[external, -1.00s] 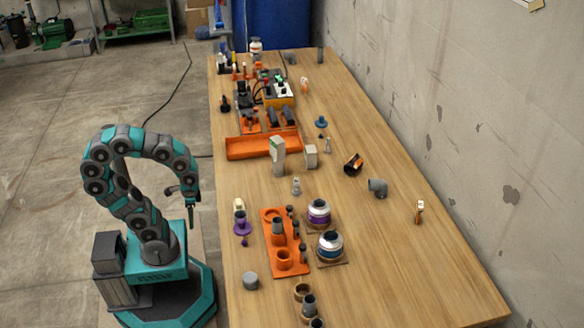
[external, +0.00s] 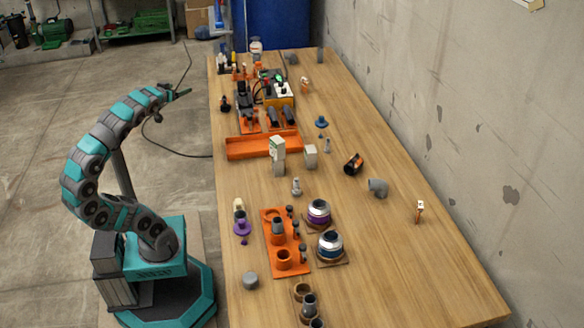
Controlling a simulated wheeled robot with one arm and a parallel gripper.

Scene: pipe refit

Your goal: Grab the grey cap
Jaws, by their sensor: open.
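A short grey round piece, which looks like the grey cap (external: 250,280), sits on the wooden table near its left edge, at the front. My gripper (external: 182,93) is open and empty. It is raised over the floor to the left of the table, level with the table's far half in the picture and well away from the cap. Nothing hides the cap.
An orange holder (external: 270,243) with grey pipe parts stands right of the cap. A purple piece (external: 242,228) is behind it, and brown rings (external: 302,291) are to its right. A grey elbow (external: 378,187) lies farther right. The table's right front is clear.

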